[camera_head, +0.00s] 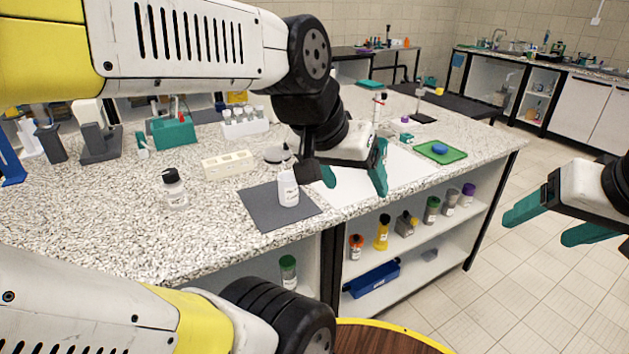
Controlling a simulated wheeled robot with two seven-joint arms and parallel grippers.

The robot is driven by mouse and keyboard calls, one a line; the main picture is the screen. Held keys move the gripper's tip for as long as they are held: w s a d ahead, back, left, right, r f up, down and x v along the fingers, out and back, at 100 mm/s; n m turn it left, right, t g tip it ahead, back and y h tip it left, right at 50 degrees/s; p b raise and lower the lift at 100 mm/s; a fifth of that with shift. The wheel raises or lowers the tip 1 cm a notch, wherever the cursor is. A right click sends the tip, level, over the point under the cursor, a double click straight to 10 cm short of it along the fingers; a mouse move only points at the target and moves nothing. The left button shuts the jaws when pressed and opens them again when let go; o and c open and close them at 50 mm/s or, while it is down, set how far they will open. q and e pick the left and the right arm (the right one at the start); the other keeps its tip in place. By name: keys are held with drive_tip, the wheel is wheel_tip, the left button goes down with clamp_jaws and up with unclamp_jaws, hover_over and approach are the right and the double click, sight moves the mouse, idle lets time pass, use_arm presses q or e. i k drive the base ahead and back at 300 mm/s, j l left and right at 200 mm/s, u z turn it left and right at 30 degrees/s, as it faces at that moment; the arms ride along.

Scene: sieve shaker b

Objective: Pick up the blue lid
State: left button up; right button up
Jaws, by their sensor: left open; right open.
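The blue lid (439,148) lies on a green tray (455,156) near the back right end of the speckled counter. My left gripper (355,182) is open, with teal fingers pointing down over the white sheet, left of the tray and apart from the lid. Nothing shows between its fingers. My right gripper (540,229) is open and empty at the right edge of the view, over the tiled floor in the picture, away from the counter. A white bottle (288,190) stands on a dark grey mat (262,212), left of my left gripper; its top is hard to make out.
A second bottle (173,188), a pale block with holes (229,164) and a white rack of vials (245,126) stand on the left. A small stand (379,110) is behind my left gripper. The white sheet (405,172) has free room. Several bottles fill the shelf below.

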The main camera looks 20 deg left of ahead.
sight(438, 148)
drive_tip(key=i+l+u, duration=0.1)
drive_tip(key=u, duration=0.6)
drive_tip(key=i+l+u, duration=0.15)
drive_tip(key=l+u, duration=0.15)
drive_tip(key=i+l+u, duration=0.15)
drive_tip(key=l+u, duration=0.15)
drive_tip(key=l, duration=0.2)
drive_tip(key=i+l+u, duration=0.1)
drive_tip(key=l+u, duration=0.2)
drive_tip(key=i+l, duration=0.1)
drive_tip(key=l, duration=0.9)
drive_tip(key=i+l+u, duration=0.15)
drive_tip(key=l, duration=0.9)
